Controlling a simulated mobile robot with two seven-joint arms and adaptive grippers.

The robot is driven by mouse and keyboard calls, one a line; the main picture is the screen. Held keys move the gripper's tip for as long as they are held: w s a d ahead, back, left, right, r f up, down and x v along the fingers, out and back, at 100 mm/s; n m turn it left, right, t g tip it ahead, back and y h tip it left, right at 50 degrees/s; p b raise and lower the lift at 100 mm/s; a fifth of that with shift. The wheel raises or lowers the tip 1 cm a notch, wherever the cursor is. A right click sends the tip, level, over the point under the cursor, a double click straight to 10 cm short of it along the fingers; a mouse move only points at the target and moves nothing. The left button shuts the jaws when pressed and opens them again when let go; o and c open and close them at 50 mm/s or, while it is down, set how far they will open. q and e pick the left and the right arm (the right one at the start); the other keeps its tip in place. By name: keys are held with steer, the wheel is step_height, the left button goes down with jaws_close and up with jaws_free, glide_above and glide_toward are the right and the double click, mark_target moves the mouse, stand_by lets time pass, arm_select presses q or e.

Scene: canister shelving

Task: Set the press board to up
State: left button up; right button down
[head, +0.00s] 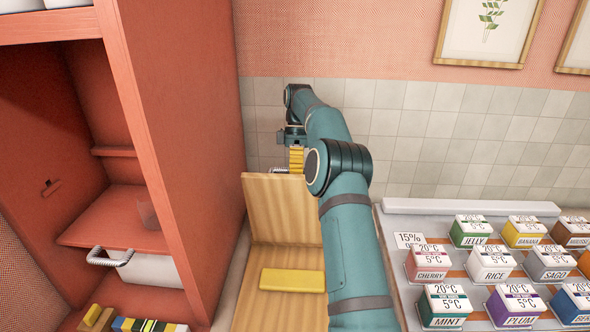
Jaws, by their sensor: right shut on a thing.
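The press board (282,205) is a light wooden panel standing steeply raised at the back of a wooden base (285,304). A yellow bar (292,281) lies across the base in front of it. My right arm reaches over from the front, and my right gripper (285,169) is at the top edge of the press board. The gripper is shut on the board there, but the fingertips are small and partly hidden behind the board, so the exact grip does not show. My left gripper is out of view.
A red cabinet (185,140) with open shelves stands close on the left. On the right, a tray (391,235) holds rows of labelled canisters, including mint (444,306) and cherry (432,264). A tiled wall (440,125) is behind. Coloured blocks (140,325) sit at bottom left.

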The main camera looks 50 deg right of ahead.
steer(key=shift+f, duration=0.45)
steer(key=c, duration=1)
jaws_free()
steer(key=shift+o, duration=0.8)
steer(key=shift+w+d, duration=0.1)
steer(key=shift+d, duration=0.15)
steer(key=shift+a+r, duration=0.15)
steer(key=shift+r, duration=0.1)
steer(key=shift+a, duration=0.1)
